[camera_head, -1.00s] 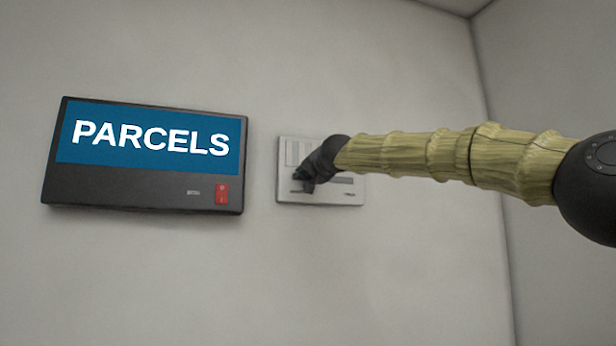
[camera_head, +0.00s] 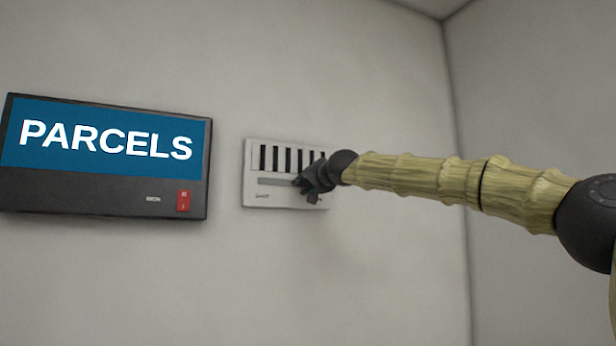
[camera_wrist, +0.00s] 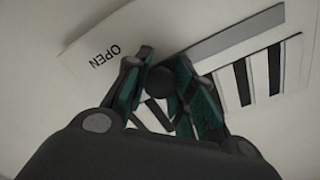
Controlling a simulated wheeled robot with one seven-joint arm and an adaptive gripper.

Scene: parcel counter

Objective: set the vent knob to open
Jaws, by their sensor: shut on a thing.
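The white vent panel (camera_head: 250,170) is on the wall to the right of the PARCELS screen, with dark slats showing along its top. A grey slide track (camera_head: 272,182) runs below the slats. My gripper (camera_head: 304,188) is at the right part of this track and hides the knob in the head view. In the wrist view, the dark round knob (camera_wrist: 160,80) sits between the two fingers of my gripper (camera_wrist: 162,74), which are shut on it.
The PARCELS screen (camera_head: 105,150) with a red switch (camera_head: 183,201) hangs left of the vent, with a gap of bare wall between. A room corner is at the right. The wall below the vent is clear.

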